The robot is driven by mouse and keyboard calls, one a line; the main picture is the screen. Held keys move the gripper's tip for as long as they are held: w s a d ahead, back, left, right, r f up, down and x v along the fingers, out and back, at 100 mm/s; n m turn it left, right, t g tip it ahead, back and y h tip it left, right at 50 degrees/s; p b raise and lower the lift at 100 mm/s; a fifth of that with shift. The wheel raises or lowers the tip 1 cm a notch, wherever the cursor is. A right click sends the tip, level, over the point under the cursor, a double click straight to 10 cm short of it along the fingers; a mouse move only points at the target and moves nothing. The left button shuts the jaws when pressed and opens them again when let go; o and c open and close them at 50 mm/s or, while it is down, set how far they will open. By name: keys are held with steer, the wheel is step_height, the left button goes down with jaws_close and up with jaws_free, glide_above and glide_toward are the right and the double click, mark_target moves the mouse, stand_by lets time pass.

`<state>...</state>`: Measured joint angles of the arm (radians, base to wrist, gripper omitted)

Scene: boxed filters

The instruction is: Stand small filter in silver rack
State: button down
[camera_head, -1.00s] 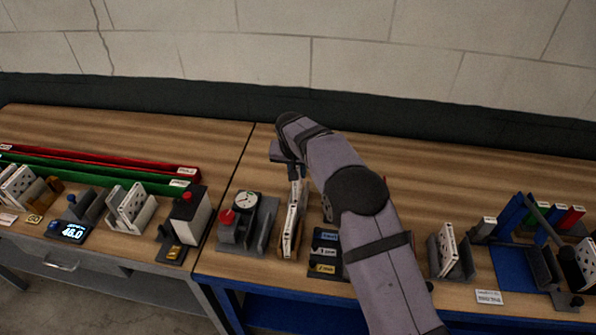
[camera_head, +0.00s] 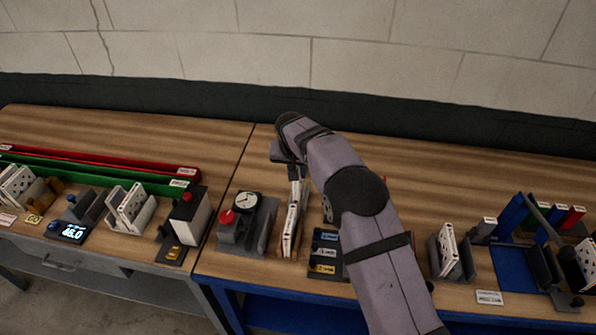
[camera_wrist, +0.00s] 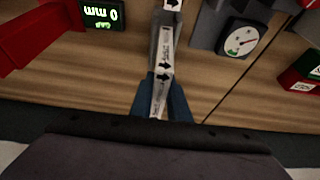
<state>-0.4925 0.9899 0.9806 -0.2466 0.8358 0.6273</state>
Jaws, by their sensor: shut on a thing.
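In the wrist view, the blue fingers (camera_wrist: 164,98) close on both sides of the filter's narrow edge (camera_wrist: 166,50), which carries black arrows. A tan side shows next to the filter in the head view; I cannot tell whether its lower end touches the bench. A light silver-grey rack (camera_head: 146,217) on the left bench holds white perforated filters (camera_head: 130,203). A darker grey rack (camera_head: 462,268) on the right holds another filter (camera_head: 447,246).
A dial gauge (camera_head: 246,203) on a grey stand is close left of the held filter. A blue tray (camera_head: 514,270) lies far right.

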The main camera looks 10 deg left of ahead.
steer(key=shift+f+b, duration=2.6)
steer(key=shift+f, duration=0.9)
stand_by(0.9)
steer(key=c, duration=1.6)
jaws_free()
steer(key=shift+r, duration=0.2)
steer(key=shift+b+v, duration=1.6)
steer(key=shift+v, duration=1.9)
steer(key=shift+s, duration=0.1)
